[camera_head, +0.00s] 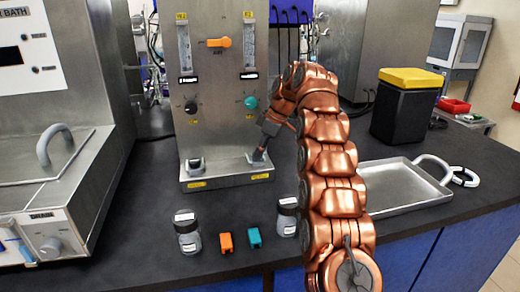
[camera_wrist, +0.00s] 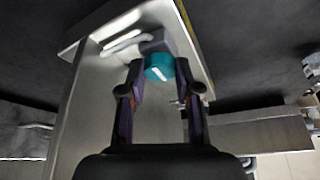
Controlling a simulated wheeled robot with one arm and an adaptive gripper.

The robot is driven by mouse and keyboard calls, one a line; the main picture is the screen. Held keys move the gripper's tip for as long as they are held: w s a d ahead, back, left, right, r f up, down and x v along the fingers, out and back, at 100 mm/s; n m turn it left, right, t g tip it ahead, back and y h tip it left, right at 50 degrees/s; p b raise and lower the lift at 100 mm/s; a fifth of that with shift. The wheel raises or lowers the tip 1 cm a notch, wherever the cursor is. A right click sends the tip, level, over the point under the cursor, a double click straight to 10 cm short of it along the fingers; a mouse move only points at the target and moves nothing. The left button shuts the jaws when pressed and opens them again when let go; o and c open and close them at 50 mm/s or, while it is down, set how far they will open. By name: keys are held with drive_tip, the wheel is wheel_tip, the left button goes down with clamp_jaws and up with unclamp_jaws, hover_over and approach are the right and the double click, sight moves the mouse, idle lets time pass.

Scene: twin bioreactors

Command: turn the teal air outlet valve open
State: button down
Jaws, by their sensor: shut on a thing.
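In the wrist view a round teal valve knob (camera_wrist: 159,67) with a white mark sits against a grey block. My gripper (camera_wrist: 160,72) has its dark fingertips on either side of the knob and is shut on it. In the head view my gripper (camera_head: 259,154) reaches down to the right end of the metal ledge (camera_head: 225,177) at the foot of the steel panel. There the gripper hides the knob it holds. Another teal knob (camera_head: 251,102) sits higher on the panel, below the right flow meter (camera_head: 249,45).
An orange valve handle (camera_head: 219,42) and a black knob (camera_head: 190,107) are on the panel. A grey fitting (camera_head: 195,164) stands on the ledge's left end. Bottles, an orange block (camera_head: 226,242) and a teal block (camera_head: 254,237) stand in front. A metal tray (camera_head: 407,205) lies right of my arm.

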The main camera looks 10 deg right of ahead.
drive_tip(key=shift+r+n, duration=0.1)
drive_tip(key=shift+n, duration=0.3)
idle(0.4)
drive_tip(key=c, duration=0.8)
unclamp_jaws()
